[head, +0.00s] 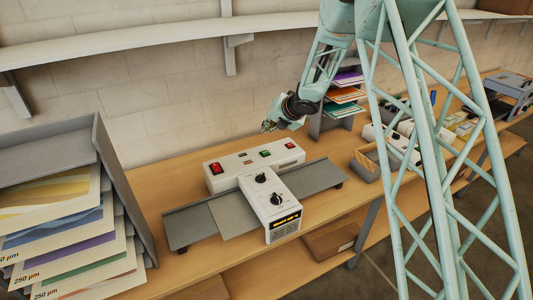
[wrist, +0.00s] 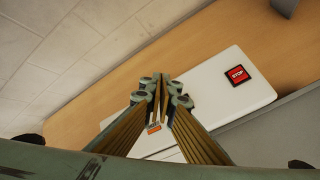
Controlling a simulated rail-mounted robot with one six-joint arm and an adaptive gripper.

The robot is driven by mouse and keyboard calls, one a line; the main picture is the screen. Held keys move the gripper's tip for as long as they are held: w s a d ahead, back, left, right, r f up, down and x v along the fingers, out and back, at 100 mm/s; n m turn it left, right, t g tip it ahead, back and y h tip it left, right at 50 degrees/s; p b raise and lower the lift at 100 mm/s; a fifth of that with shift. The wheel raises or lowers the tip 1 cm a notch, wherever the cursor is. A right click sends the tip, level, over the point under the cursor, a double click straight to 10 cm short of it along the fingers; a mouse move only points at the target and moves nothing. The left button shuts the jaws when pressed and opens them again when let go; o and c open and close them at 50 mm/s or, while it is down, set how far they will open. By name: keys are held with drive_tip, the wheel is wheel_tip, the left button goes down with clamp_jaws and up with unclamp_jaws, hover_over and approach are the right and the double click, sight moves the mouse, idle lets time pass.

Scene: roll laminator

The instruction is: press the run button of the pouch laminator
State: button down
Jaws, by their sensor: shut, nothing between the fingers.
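The pouch laminator (head: 228,180) stands on the wooden bench with a white rear housing and a front control box. On the housing are a red rocker switch (head: 216,169), a green button (head: 265,153) and a red button (head: 290,145). In the wrist view the red button reads STOP (wrist: 238,75), near one end of the white housing (wrist: 210,90). My gripper (head: 268,126) is shut and empty, above and behind the housing near the green button. In the wrist view its fingers (wrist: 163,80) cover part of the housing; the green button is not visible there.
Grey trays extend either side. A grey paper rack (head: 118,185) stands at left, and another shelf (head: 318,122) with coloured sheets stands behind at right. The wall is close behind the bench.

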drive_tip(key=shift+f, duration=0.2)
drive_tip(key=b, duration=0.5)
hover_over(266, 152)
drive_tip(key=shift+s+d+f, duration=0.1)
drive_tip(key=shift+f, duration=2.9)
drive_tip(key=shift+f+b, duration=1.15)
